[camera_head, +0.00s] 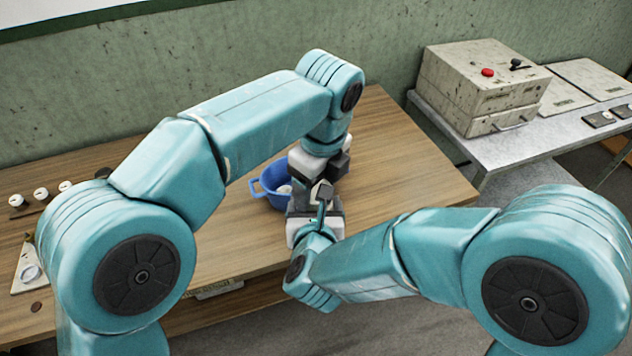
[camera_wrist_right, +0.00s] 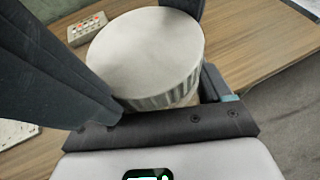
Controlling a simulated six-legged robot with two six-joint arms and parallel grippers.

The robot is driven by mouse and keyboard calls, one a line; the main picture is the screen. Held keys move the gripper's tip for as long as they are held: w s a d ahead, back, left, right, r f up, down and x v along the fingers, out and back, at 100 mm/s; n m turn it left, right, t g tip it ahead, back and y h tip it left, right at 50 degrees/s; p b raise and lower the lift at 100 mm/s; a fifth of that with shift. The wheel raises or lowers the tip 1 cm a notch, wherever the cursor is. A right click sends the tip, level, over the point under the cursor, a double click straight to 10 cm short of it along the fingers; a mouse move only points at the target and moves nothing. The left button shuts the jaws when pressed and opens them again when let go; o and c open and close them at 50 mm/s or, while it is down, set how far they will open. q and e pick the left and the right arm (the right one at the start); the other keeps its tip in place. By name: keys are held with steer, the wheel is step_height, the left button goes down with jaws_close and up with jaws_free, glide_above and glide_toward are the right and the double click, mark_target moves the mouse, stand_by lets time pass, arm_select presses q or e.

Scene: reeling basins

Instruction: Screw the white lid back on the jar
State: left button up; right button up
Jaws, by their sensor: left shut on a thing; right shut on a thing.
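The white lid (camera_wrist_right: 145,45), round with a ridged rim, fills the middle of the right wrist view. It lies between the dark fingers of my right gripper (camera_wrist_right: 140,60), which is shut on it. A thin tan strip shows below its rim; I cannot tell whether this is the jar or table. In the head view my right gripper (camera_head: 318,207) meets my left gripper (camera_head: 324,185) over the wooden table (camera_head: 400,160). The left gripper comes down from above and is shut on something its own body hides. The jar is not clearly visible.
White knobs (camera_head: 40,194) sit at the table's left. A metal side table (camera_head: 490,147) at the right carries a box with a red button (camera_head: 487,72). The table's right part is clear.

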arm_select(q)
steer(key=shift+s+f, duration=0.15)
steer(key=shift+f, duration=0.45)
arm_select(e)
steer(key=shift+w+a+r+t, duration=0.1)
steer(key=shift+w+r+t, duration=0.1)
steer(key=shift+r, duration=0.25)
steer(key=shift+w+r+t, duration=0.1)
steer(key=shift+w+r, duration=0.05)
steer(key=shift+r, duration=0.25)
arm_select(q)
steer(key=o, duration=0.7)
steer(key=shift+c, duration=0.2)
steer(key=r, duration=0.3)
steer(key=shift+s+d+r, duration=0.15)
steer(key=shift+d+r, duration=0.05)
steer(key=shift+r, duration=0.5)
arm_select(e)
steer(key=shift+f, duration=0.25)
arm_select(q)
steer(key=c, duration=1.1)
arm_select(e)
steer(key=shift+s, duration=0.1)
arm_select(q)
steer(key=shift+f, duration=0.2)
